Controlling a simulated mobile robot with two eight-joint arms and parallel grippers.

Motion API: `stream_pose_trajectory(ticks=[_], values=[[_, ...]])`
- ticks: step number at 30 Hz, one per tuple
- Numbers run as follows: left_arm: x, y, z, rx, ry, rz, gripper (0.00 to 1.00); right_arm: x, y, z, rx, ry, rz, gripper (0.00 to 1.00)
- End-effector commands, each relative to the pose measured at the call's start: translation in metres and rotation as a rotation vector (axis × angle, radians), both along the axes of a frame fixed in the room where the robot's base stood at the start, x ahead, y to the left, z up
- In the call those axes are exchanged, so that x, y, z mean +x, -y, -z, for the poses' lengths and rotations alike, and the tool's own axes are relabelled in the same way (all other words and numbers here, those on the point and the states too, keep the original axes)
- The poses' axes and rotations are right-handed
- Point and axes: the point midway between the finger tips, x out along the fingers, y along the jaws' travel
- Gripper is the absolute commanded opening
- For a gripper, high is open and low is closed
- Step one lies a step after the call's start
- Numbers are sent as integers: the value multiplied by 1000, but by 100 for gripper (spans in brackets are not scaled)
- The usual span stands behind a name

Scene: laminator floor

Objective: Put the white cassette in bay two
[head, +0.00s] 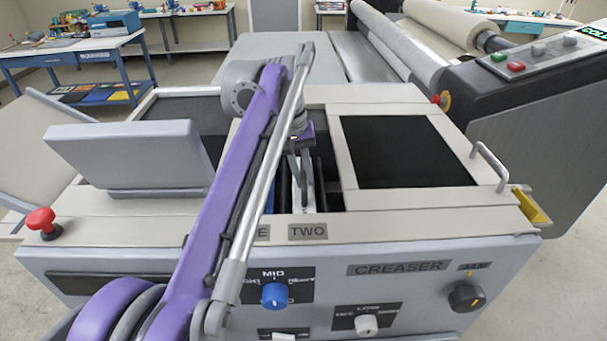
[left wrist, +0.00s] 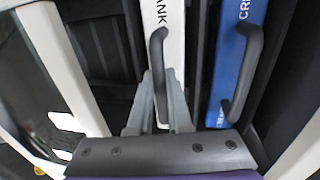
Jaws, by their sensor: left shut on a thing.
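The white cassette (head: 303,196) stands upright at the slot behind the TWO label (head: 308,231) in the head view. In the left wrist view the white cassette (left wrist: 164,22) shows letters ending in "ANK" and a dark bar handle. My left gripper (head: 303,160) is over it, shut on its handle; the fingers (left wrist: 158,105) show in the left wrist view. Whether the cassette is fully down in bay two I cannot tell. A blue cassette (left wrist: 236,50) with its own dark handle stands beside it, apart. My arm hides most of bay one. My right gripper is out of view.
An open grey lid (head: 130,155) stands left of the bays, and a dark panel (head: 400,150) lies to the right. Large rollers (head: 400,50) are behind.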

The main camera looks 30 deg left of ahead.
Motion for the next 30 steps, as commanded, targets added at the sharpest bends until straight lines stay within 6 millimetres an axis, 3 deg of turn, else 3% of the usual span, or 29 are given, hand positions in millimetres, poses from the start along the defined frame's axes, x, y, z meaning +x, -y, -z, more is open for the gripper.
stream_pose_trajectory(ticks=[30], values=[[0,0,15,0,-2,0,0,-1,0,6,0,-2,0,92]])
